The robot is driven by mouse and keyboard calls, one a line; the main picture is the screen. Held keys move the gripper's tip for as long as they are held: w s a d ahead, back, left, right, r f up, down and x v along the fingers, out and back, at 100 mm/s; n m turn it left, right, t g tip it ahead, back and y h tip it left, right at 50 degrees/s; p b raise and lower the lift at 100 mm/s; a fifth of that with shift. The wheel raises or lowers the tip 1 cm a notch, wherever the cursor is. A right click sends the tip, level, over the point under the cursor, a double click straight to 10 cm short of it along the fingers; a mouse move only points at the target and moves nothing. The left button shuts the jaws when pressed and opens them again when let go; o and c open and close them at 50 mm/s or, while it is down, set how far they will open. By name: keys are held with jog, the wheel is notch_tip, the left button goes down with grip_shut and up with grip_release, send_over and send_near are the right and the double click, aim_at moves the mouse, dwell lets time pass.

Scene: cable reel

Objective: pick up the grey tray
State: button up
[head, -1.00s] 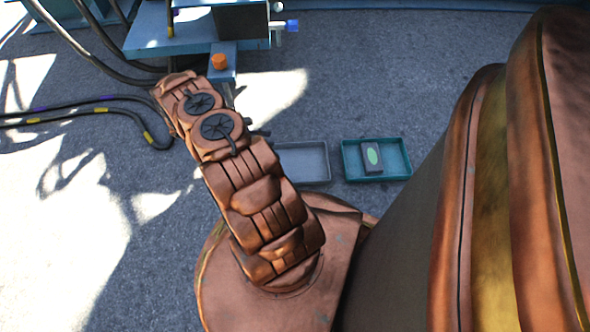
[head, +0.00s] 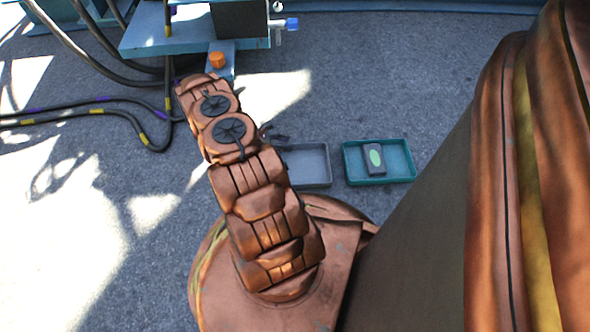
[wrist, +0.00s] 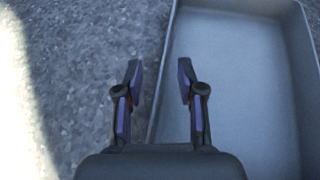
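The grey tray (head: 308,166) lies on the floor in the head view, just right of my arm. My arm hides its left part. In the wrist view the empty grey tray (wrist: 235,85) fills the right side, with its left wall running down just beside my right finger. In the head view a dark part of my gripper (head: 272,135) shows at the tray's upper left corner.
A teal tray (head: 404,160) holding a dark box with a green oval (head: 374,158) stands right of the grey tray. A blue bench (head: 160,38) with an orange knob (head: 217,60) is at the back. Dark cables (head: 110,110) lie at the left. Floor in front is clear.

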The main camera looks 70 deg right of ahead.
grip_shut()
dwell(0.6)
